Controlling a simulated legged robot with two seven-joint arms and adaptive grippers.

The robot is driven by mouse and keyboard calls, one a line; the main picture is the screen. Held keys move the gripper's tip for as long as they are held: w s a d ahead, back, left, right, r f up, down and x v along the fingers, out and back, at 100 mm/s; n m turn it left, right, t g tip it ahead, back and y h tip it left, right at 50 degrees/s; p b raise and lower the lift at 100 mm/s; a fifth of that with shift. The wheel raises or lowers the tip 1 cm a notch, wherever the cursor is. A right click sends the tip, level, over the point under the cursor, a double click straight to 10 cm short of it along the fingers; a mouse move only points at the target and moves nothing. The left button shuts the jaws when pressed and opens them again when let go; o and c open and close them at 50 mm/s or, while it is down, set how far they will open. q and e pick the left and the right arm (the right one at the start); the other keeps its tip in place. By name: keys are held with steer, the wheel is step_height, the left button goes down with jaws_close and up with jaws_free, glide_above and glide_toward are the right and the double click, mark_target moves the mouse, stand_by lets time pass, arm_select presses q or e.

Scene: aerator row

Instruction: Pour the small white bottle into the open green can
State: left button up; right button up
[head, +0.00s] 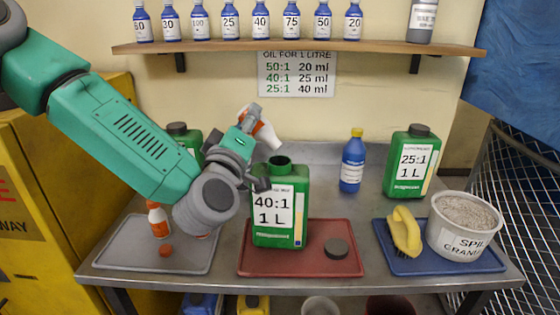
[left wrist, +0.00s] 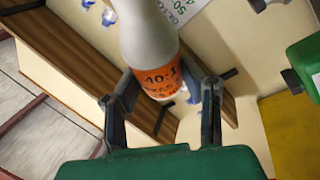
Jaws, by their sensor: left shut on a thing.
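My left gripper (head: 254,120) is shut on a small white bottle (head: 268,135) with an orange label. I cannot see any liquid flowing. My right gripper is not in view.
A dark cap (head: 337,247) lies on the red tray. Another white-and-orange bottle (head: 159,222) and an orange cap (head: 165,250) are on the grey tray (head: 120,262). A blue bottle (head: 353,165) and a capped 25:1 can (head: 408,165) stand at right, behind a brush (head: 405,230) and tub (head: 462,240).

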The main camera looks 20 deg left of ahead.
arm_select(q)
steer(key=shift+s+d+r+m+t+h, duration=0.15)
steer(key=shift+d+r+m+h, duration=0.2)
steer(key=shift+m, duration=0.4)
steer(key=shift+d+r+m+t+h, duration=0.15)
steer(key=shift+d+r+m, duration=0.2)
steer(key=shift+m, duration=0.4)
steer(key=shift+f, duration=0.1)
